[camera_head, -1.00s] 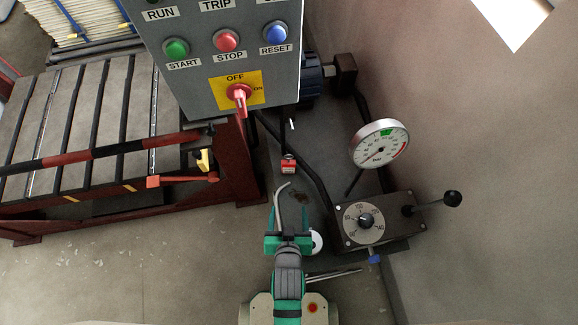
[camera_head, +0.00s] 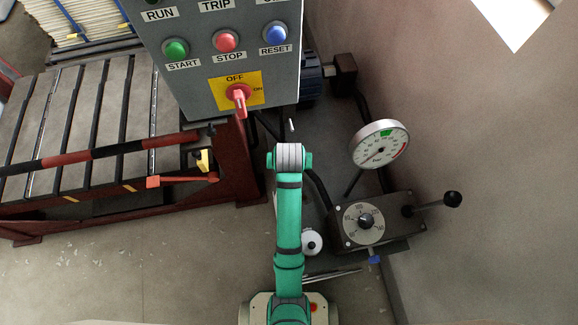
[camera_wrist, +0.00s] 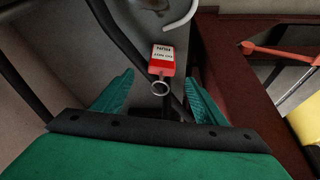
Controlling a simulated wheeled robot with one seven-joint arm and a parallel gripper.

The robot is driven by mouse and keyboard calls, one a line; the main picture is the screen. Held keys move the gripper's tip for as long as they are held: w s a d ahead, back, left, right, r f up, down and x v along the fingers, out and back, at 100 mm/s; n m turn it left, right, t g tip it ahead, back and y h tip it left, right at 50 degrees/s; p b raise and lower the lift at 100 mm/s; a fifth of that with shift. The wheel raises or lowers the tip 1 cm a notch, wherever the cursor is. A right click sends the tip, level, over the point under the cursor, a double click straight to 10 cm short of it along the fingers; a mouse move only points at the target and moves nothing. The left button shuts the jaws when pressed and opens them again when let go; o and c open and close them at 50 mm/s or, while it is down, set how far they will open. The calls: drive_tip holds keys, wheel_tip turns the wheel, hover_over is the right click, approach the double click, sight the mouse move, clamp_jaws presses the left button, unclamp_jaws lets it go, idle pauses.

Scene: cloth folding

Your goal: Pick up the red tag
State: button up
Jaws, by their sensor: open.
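The red tag (camera_wrist: 162,66) shows in the wrist view, just beyond my fingertips and near the middle between them. I cannot tell how far the tag is from the fingers in depth. In the head view my arm covers the tag and the fingers.
A grey control box with a red rotary switch (camera_head: 239,94) stands ahead. A red-framed slatted table (camera_head: 90,120) is left. A round gauge (camera_head: 379,145) and a dial box (camera_head: 363,222) are right. A white hook (camera_wrist: 182,22) and dark pipes lie close to the tag.

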drive_tip(key=x, duration=1)
drive_tip(key=shift+s+a+f, duration=0.1)
drive_tip(key=shift+a+f, duration=0.05)
drive_tip(key=shift+f, duration=0.05)
drive_tip(key=c, duration=1.1)
drive_tip(key=shift+c, duration=0.2)
